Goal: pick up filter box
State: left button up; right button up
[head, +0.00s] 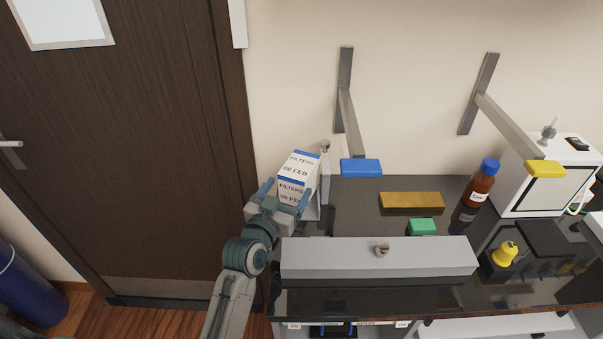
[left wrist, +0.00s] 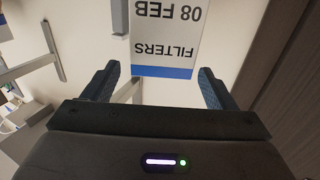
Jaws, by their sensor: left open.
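The filter box (head: 299,166) is white with blue edge bands and the printed words FILTERS and 08 FEB. It is at the left end of the dark bench in the head view. My left gripper (head: 287,192) is open, with its fingers at either side of the box's near part. In the left wrist view, the box (left wrist: 166,40) appears upside down ahead of the open fingers (left wrist: 160,88), centred between them with gaps on both sides. What the box rests on is hidden. My right gripper is not in view.
A grey ledge (head: 375,258) runs along the bench front. A blue block (head: 361,168), brown block (head: 411,200), green block (head: 421,227) and brown bottle (head: 481,184) are to the right. A wall bracket (head: 346,95) rises behind. A dark door (head: 130,130) is left.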

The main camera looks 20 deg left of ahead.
aim_at(297, 168)
pick_arm(q)
jog(key=shift+w+r, duration=0.1)
jog(key=shift+w, duration=0.5)
jog(key=shift+w+d, duration=0.1)
jog(key=shift+w, duration=0.25)
jog(key=shift+w+p, duration=0.35)
jog(key=w+p, duration=0.2)
jog(key=w, duration=0.2)
jog(key=shift+w+d+r, duration=0.1)
jog(key=shift+w+r, duration=0.05)
jog(key=shift+w, duration=0.25)
jog(key=shift+c, duration=0.5)
jog(key=c, duration=0.7)
jog(key=shift+c, duration=1)
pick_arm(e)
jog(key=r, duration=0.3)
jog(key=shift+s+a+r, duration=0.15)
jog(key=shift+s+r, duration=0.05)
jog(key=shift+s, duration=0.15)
